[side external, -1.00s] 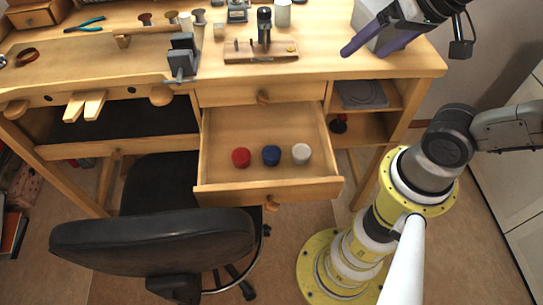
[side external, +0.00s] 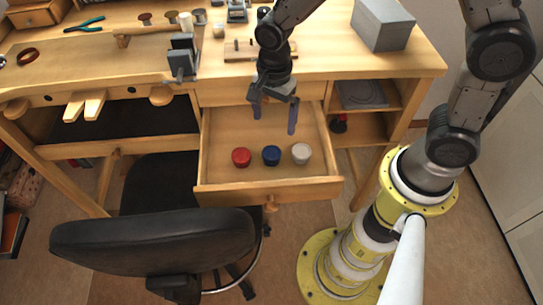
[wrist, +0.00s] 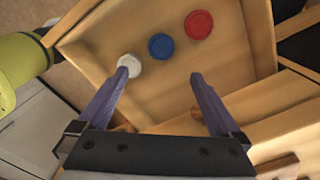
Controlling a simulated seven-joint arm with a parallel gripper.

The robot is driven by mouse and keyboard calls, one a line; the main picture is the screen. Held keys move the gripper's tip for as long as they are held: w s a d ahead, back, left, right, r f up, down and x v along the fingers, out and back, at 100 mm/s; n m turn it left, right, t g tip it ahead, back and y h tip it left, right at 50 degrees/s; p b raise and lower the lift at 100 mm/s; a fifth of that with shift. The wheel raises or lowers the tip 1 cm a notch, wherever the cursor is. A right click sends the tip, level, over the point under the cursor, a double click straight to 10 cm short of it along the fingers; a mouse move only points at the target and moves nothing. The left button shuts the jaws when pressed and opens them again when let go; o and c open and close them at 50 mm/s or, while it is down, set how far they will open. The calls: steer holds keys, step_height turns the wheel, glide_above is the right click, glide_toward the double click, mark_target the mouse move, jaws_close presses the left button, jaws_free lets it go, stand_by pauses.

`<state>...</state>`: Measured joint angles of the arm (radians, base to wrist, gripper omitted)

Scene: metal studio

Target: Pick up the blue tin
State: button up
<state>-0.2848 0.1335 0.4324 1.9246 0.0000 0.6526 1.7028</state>
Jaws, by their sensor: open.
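The blue tin (side external: 271,155) stands in the open drawer (side external: 225,188), between a red tin (side external: 241,157) and a white tin (side external: 301,153). My gripper (side external: 274,126) is open and empty, pointing down above the drawer, behind and above the blue tin in the side view. In the wrist view, the blue tin (wrist: 161,46) lies beyond the gap between the fingertips (wrist: 161,74), apart from both. The red tin (wrist: 199,25) is to its right. The white tin (wrist: 129,65) is close to the left fingertip in the picture.
The drawer walls enclose the tins, with the bench top (side external: 345,68) above and behind. A grey block (side external: 383,25) stands on the bench at right. A black chair (side external: 150,240) stands in front of the drawer at left.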

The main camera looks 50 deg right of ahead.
glide_above(272, 152)
steer(key=f, duration=0.7)
steer(key=shift+s+d+f, duration=0.1)
steer(key=shift+d+f, duration=0.2)
steer(key=shift+a+f, duration=0.15)
steer(key=shift+f, duration=1.2)
steer(key=shift+a+f, duration=0.15)
steer(key=shift+f, duration=1.15)
steer(key=c, duration=1.4)
